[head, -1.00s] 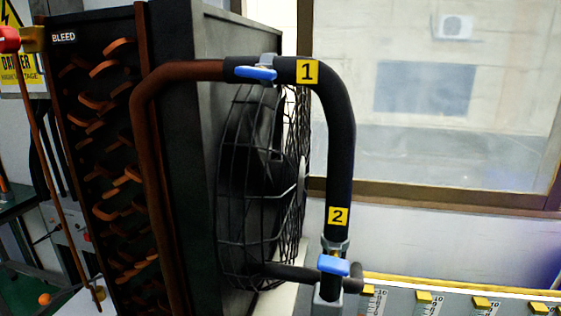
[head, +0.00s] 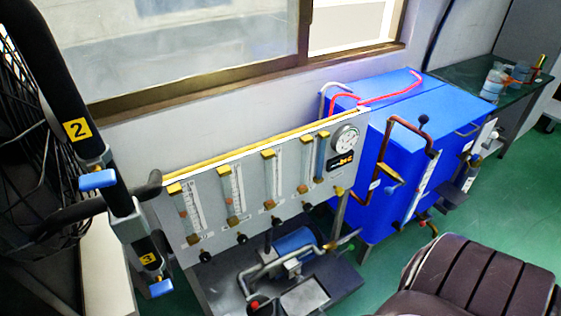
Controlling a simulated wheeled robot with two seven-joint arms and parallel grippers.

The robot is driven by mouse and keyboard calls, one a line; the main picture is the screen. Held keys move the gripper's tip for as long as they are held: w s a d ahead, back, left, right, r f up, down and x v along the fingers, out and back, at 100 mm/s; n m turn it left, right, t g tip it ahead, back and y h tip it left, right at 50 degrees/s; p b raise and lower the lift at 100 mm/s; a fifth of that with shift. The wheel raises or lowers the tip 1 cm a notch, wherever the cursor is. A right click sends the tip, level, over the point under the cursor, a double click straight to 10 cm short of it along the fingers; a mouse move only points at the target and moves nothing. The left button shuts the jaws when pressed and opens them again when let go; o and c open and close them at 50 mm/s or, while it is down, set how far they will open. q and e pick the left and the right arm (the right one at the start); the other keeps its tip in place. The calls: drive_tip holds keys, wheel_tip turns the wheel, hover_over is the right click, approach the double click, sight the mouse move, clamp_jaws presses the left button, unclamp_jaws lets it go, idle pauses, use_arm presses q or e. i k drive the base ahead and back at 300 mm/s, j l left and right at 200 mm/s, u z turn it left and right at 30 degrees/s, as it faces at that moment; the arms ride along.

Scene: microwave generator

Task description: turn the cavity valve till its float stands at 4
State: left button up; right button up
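A grey flowmeter panel (head: 211,200) stands below the window. It carries several upright clear tubes with scales and yellow end blocks, and a row of small knobs along its lower edge, one of them a black knob (head: 241,239). The labels are too small to read, so I cannot tell which knob is the cavity valve or where its float stands. Neither of my grippers is in view.
A round gauge (head: 345,140) is at the panel's right end. Black pipes with blue-handled valves (head: 98,179) stand at left. A blue cabinet (head: 400,110) with copper piping is right of the panel. A dark ribbed padded thing (head: 480,280) fills the lower right. Green floor shows between.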

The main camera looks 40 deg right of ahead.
sight(307, 207)
drive_tip(key=z, duration=1.3)
